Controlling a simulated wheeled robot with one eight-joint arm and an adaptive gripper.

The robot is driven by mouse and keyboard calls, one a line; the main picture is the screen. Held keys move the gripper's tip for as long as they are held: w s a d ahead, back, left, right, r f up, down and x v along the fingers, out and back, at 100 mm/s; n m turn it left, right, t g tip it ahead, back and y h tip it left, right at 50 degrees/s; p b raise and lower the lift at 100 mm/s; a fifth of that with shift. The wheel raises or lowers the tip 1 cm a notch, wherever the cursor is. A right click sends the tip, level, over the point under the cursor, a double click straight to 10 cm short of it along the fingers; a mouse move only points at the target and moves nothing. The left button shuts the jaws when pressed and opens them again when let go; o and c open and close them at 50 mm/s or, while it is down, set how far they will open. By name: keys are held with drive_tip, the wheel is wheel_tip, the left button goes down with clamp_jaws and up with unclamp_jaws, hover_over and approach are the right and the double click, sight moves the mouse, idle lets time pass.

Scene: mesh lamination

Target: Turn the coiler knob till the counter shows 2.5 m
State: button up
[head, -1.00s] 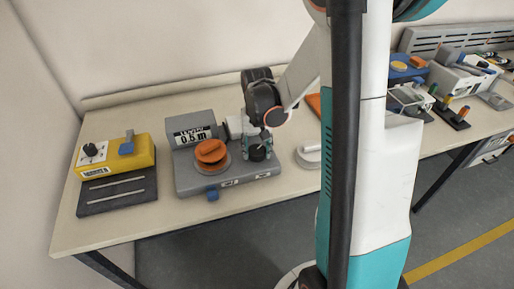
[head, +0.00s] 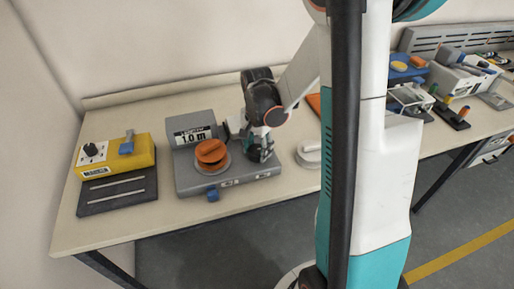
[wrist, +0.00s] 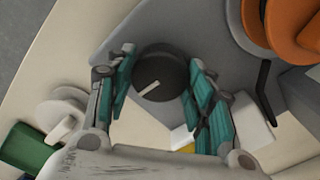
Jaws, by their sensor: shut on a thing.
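The grey coiler (head: 240,179) stands on the bench in the head view, with an orange spool (head: 210,152) on its top left. Its counter (head: 192,136) reads 1.0 m. The black coiler knob (wrist: 160,72) with a pale pointer line shows in the wrist view, between the teal fingers of my gripper (wrist: 158,88). In the head view my gripper (head: 259,150) is over the right side of the coiler and mostly hides the knob. My gripper is shut on the knob.
A yellow device (head: 125,160) with a black dial and blue lever stands at the left. A pale round-based object (head: 309,155) stands just right of the coiler. More devices (head: 455,75) stand at the far right. Bare bench lies in front of the coiler.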

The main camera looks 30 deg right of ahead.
idle(0.5)
drive_tip(key=o, duration=0.8)
drive_tip(key=shift+c, duration=0.2)
